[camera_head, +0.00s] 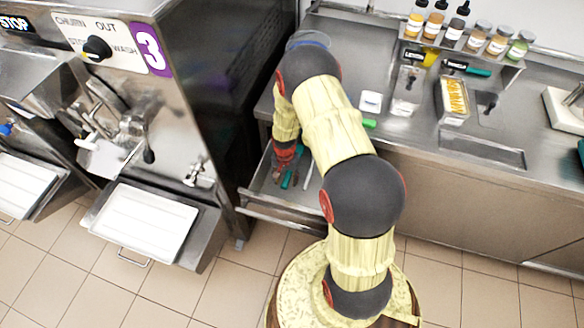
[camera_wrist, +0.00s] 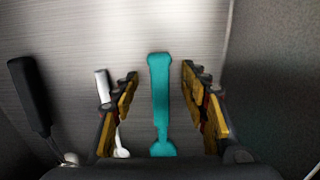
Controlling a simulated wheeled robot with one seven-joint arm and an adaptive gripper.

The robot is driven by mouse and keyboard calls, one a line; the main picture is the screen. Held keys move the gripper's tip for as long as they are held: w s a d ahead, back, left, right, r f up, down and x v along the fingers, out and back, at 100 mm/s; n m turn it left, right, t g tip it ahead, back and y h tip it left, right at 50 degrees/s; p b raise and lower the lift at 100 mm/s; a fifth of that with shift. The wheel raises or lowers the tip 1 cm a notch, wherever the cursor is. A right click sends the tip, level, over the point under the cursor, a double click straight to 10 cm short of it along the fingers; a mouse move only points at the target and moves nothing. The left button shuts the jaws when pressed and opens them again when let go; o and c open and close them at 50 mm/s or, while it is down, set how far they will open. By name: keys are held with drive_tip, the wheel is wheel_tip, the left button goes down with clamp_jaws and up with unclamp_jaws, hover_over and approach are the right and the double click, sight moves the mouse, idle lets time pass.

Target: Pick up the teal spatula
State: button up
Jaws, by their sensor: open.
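The teal spatula (camera_wrist: 160,100) lies on the brushed metal floor of an open drawer (camera_head: 290,214). In the wrist view its handle points away from me, and its near end runs out of sight behind my gripper's body. My gripper (camera_wrist: 159,83) is open, with one finger on each side of the spatula and a gap on both sides. In the head view my gripper (camera_head: 283,170) is down in the drawer, and a teal piece (camera_head: 288,178) shows beside it. My arm hides part of the drawer.
A white-handled utensil (camera_wrist: 103,88) lies close to the left finger, partly behind it. A black-handled tool (camera_wrist: 30,95) lies farther left. Drawer walls rise on both sides. The steel counter (camera_head: 345,75) is above, and freezer number 3 (camera_head: 200,110) stands left.

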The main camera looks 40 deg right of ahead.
drive_tip(key=c, duration=0.3)
drive_tip(key=c, duration=0.7)
clamp_jaws()
